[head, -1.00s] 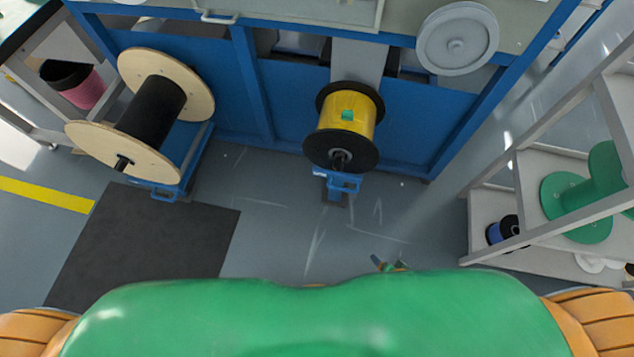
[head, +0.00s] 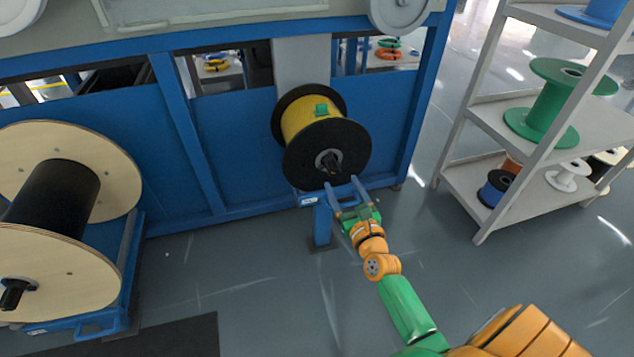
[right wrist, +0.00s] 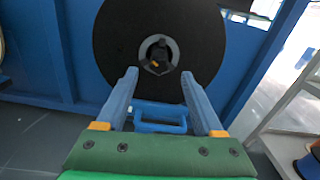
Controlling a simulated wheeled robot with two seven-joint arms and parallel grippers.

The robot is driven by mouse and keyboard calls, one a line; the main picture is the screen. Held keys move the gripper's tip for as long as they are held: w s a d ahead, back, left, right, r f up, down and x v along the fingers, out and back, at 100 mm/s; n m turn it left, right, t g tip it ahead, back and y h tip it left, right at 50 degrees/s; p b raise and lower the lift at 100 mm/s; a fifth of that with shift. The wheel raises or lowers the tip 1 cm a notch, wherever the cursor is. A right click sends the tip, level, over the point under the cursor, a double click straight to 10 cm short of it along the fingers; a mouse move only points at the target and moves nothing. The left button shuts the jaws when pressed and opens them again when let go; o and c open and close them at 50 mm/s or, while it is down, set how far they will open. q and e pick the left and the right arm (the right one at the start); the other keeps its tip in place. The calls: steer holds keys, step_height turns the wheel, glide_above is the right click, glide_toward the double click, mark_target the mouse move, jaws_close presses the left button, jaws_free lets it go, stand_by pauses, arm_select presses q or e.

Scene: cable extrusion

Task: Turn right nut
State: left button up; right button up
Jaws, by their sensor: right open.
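The right nut (head: 329,162) is a dark piece at the hub of the right spool, on the shaft end facing me. The right spool (head: 306,121) has black flanges and yellow cable, and sits on a blue stand. My right gripper (head: 345,190) is open and empty, just below and in front of the nut. In the right wrist view the nut (right wrist: 156,63) shows beyond and slightly above the fingertips, between the lines of the two fingers (right wrist: 158,77). The fingers do not appear to touch it. My left gripper is not in view.
A blue handle (right wrist: 160,118) of the stand lies low between the fingers. A large wooden spool with black cable (head: 58,200) stands at left. A shelf (head: 490,115) with a green spool (head: 550,105) is at right. The floor between is clear.

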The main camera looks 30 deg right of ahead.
mark_target(336, 173)
steer(key=b+x, duration=0.1)
steer(key=x, duration=0.3)
steer(key=shift+f, duration=0.15)
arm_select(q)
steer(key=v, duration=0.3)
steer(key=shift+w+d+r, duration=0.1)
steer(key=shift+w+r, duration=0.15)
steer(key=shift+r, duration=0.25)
arm_select(e)
steer(key=shift+w, duration=0.35)
jaws_close()
